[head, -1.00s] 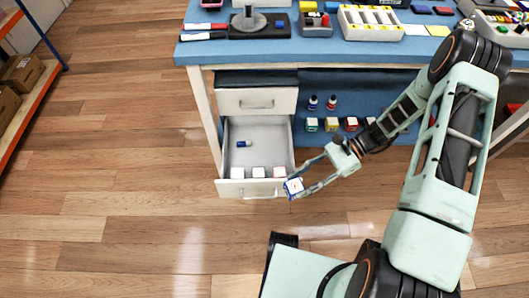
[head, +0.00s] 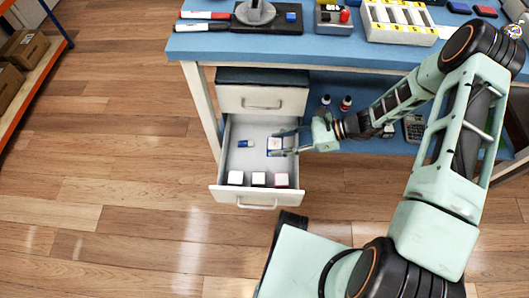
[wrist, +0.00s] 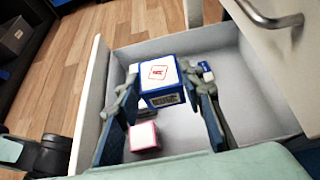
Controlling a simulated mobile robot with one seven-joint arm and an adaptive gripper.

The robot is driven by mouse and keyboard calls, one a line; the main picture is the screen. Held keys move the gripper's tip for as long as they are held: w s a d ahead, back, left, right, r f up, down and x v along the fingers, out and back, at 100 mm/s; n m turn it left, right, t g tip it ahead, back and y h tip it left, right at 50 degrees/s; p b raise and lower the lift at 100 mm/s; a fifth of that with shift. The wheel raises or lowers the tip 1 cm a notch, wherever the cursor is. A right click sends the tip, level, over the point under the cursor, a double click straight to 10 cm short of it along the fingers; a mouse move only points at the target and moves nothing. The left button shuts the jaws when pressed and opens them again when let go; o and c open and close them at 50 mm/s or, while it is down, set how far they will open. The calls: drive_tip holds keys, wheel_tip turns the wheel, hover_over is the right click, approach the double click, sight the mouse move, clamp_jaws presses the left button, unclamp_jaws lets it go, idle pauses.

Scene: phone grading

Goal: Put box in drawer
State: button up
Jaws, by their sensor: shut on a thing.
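My gripper (head: 284,143) is shut on a small white box with blue edges (head: 274,146). The box is over the right part of the open lower drawer (head: 264,205). In the wrist view the box (wrist: 158,74) sits between the two fingers, with a red mark on its top face. I cannot tell whether its underside touches the drawer floor. Three small white boxes (head: 258,179) stand in a row along the drawer's front. One with pink edges (wrist: 144,136) shows below the held box in the wrist view. A small blue and white item (head: 245,143) lies farther back in the drawer.
The closed upper drawer (head: 262,100) with its handle is just above the open one. The blue workbench top (head: 330,47) holds markers, a stand and trays. Bottles (head: 345,103) stand on the shelf to the right. The wooden floor (head: 110,200) at left is clear.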

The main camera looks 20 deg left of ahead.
drive_tip(key=shift+w+a+f+b, duration=0.1)
drive_tip(key=shift+a+f+b, duration=0.45)
drive_tip(key=shift+a+f, duration=0.7)
drive_tip(key=shift+s+a+f+b, duration=0.1)
drive_tip(key=shift+a+f+b, duration=0.5)
drive_tip(key=shift+f, duration=1.3)
drive_tip(key=shift+w+a+f+b, duration=0.1)
drive_tip(key=shift+a+f+b, duration=0.35)
drive_tip(key=shift+a+f, duration=0.85)
drive_tip(key=shift+d+f, duration=0.25)
drive_tip(key=shift+f, duration=0.1)
drive_tip(key=shift+f+b, duration=0.55)
drive_tip(key=shift+b, duration=0.05)
drive_tip(key=o, duration=1.2)
drive_tip(key=shift+c, duration=0.2)
drive_tip(key=shift+r, duration=0.15)
